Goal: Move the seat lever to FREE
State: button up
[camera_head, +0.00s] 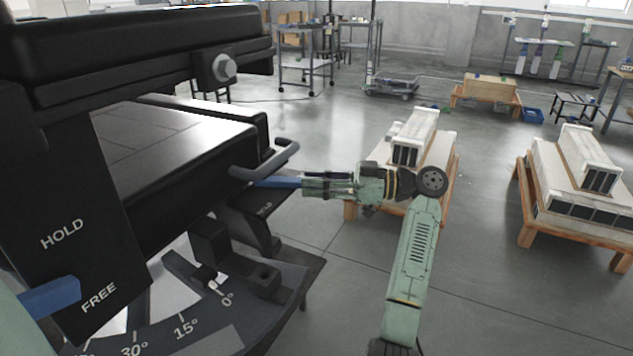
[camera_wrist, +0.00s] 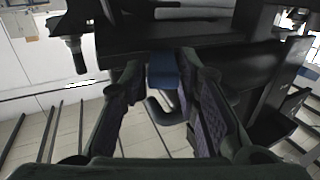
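A black panel (camera_head: 88,220) at the left of the head view is marked HOLD above FREE. A blue lever piece (camera_head: 50,297) lies across its lower edge, beside FREE. A second blue grip (camera_head: 274,182) is farther off, next to a bent black bar. My gripper (camera_head: 304,184) reaches it from the right. In the wrist view the blue grip (camera_wrist: 163,70) is between the fingertips of my gripper (camera_wrist: 162,80) and nearly fills the gap. I cannot tell whether both fingers press on it, nor which blue piece is the seat lever.
A black padded section (camera_head: 140,55) overhangs the black seat surface (camera_head: 165,145). A bent black bar (camera_head: 275,158) sticks out close to my fingertips. Below is an angle scale (camera_head: 190,325). Pallets with pale blocks (camera_head: 425,140) stand beyond my arm, with open floor between.

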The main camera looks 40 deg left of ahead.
jog(key=shift+o, duration=1)
jog(key=v, duration=1.2)
jog(key=shift+d, duration=0.15)
